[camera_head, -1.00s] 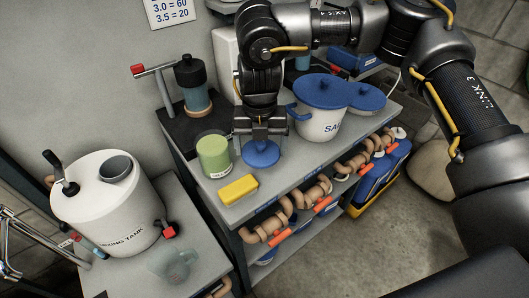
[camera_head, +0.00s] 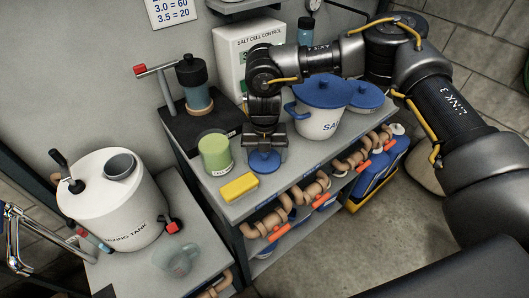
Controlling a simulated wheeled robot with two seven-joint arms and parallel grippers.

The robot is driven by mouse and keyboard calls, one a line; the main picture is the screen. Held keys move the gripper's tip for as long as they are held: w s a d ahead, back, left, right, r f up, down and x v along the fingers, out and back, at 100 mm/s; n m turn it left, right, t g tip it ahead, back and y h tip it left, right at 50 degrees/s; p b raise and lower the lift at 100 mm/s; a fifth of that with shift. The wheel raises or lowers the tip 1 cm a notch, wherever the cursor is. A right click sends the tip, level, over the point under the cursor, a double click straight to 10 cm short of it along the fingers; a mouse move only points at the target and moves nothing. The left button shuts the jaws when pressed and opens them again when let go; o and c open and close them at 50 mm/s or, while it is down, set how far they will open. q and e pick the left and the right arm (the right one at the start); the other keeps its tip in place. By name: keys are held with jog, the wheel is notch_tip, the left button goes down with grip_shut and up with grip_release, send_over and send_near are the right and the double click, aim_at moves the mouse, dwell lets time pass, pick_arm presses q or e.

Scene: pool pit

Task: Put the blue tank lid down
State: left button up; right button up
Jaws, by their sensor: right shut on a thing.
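My right gripper (camera_head: 264,146) points straight down over the grey bench top (camera_head: 300,165) and is shut on the small round blue tank lid (camera_head: 264,163). The lid lies flat, at or very close to the bench surface; I cannot tell whether it touches. It is right of the green-filled jar (camera_head: 215,153) and behind and to the right of the yellow sponge (camera_head: 239,187). The white tank (camera_head: 115,205), with a grey funnel opening, stands on the lower surface at the left. My left gripper is not in view.
A white pot with a blue lid (camera_head: 320,122) stands right of the gripper. A black device with a red-tipped lever (camera_head: 193,85) and a salt cell control box (camera_head: 235,55) are behind. A clear jug (camera_head: 177,258) stands beside the tank. Pipes with orange handles run below the bench's front edge.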

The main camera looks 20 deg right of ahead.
jog(key=shift+f, duration=0.1)
jog(key=o, duration=0.8)
jog(key=shift+r, duration=0.25)
notch_tip(320, 180, up, 12)
jog(key=b, duration=0.2)
jog(key=shift+f, duration=0.15)
